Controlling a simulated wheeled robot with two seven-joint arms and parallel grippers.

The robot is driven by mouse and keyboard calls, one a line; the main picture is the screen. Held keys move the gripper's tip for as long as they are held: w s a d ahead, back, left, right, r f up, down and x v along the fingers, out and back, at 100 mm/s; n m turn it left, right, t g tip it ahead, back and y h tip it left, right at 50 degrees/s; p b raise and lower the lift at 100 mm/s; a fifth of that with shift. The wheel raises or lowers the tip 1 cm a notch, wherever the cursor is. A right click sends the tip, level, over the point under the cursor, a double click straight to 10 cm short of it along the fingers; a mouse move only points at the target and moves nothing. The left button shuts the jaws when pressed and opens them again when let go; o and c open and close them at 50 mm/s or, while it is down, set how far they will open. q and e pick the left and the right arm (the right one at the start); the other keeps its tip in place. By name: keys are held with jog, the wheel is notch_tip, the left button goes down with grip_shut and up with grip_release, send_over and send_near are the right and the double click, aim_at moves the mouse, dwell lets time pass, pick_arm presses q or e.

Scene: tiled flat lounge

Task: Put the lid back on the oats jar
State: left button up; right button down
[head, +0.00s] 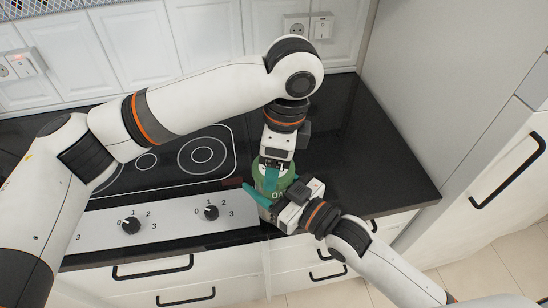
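The oats jar (276,196) is green with a partly visible pale "O" label. It stands near the front edge of the black counter, just right of the hob. My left gripper (271,178) comes down from above at the jar's top, its teal fingers overlapping the jar in the picture. I cannot tell whether it is open or shut. My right gripper (266,190) reaches in from the lower right, with a long teal finger across the jar's near-left side. Its grip on the jar is not clear. I cannot make out the lid separately; the grippers cover much of the jar.
The hob (190,158) lies to the left, with a control panel and knobs (131,226) in front. A small dark red-brown item (232,183) lies left of the jar. The counter (375,150) to the right is clear. A tall cabinet (450,130) bounds the right side.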

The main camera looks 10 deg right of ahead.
pick_arm(q)
jog(key=m, duration=0.3)
jog(key=shift+w+m, duration=0.1)
jog(key=shift+m, duration=0.2)
jog(key=o, duration=0.9)
jog(key=shift+o, duration=0.2)
jog(key=shift+r, duration=2.3)
jog(key=shift+c, duration=0.3)
jog(key=n, duration=0.1)
jog(key=r+n, duration=0.1)
jog(key=n, duration=0.3)
jog(key=shift+r+h, duration=0.25)
jog(key=shift+h, duration=0.15)
jog(key=n, duration=0.2)
jog(key=r+n, duration=0.1)
jog(key=n, duration=0.1)
jog(key=r+n, duration=0.1)
jog(key=n, duration=0.2)
jog(key=shift+h, duration=0.3)
jog(key=shift+f, duration=0.1)
